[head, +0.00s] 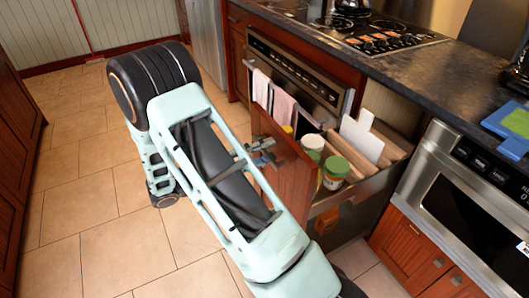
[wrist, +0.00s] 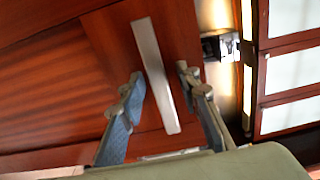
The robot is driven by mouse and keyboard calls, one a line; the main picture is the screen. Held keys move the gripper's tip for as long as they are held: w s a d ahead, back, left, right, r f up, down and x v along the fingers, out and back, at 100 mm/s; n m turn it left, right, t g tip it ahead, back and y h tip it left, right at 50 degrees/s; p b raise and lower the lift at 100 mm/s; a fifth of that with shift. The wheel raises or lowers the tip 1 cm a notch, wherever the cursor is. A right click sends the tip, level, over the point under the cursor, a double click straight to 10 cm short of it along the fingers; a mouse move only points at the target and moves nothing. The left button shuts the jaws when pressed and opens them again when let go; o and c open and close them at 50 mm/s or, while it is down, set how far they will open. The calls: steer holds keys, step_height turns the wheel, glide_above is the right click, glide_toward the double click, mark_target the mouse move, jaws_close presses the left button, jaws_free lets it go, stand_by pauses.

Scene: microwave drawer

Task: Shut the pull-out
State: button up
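The pull-out stands open, extended from the cabinet beside the microwave. Its reddish wooden front (head: 291,178) faces left in the head view, and its metal side (head: 345,195) shows. Inside are green-lidded jars (head: 335,172) and a white board (head: 361,137). In the wrist view the wooden front (wrist: 95,60) fills the left part, with a silver bar handle (wrist: 156,80) running down it. My gripper (wrist: 163,90) is open, with one finger on each side of the bar; contact cannot be told. In the head view my gripper (head: 262,153) is at the front's outer face.
The oven (head: 300,85) with hanging towels (head: 283,108) is behind the pull-out. A microwave (head: 468,190) is to its right, under the dark counter (head: 440,75). A blue and green item (head: 512,122) lies on the counter. The tiled floor (head: 95,215) at left is clear.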

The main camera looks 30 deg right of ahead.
mark_target(366, 114)
jaws_close()
stand_by(0.3)
steer(key=shift+d+r+p, duration=0.1)
steer(key=shift+d+p, duration=0.2)
steer(key=shift+d, duration=0.2)
steer(key=d+p, duration=0.2)
steer(key=d, duration=1)
steer(key=w+d+p, duration=0.1)
steer(key=d+p, duration=0.1)
steer(key=d, duration=1.1)
steer(key=d+p, duration=0.2)
steer(key=d, duration=1)
steer(key=shift+w+d+p, duration=0.25)
steer(key=shift+d+p, duration=0.1)
steer(key=shift+p, duration=0.05)
jaws_free()
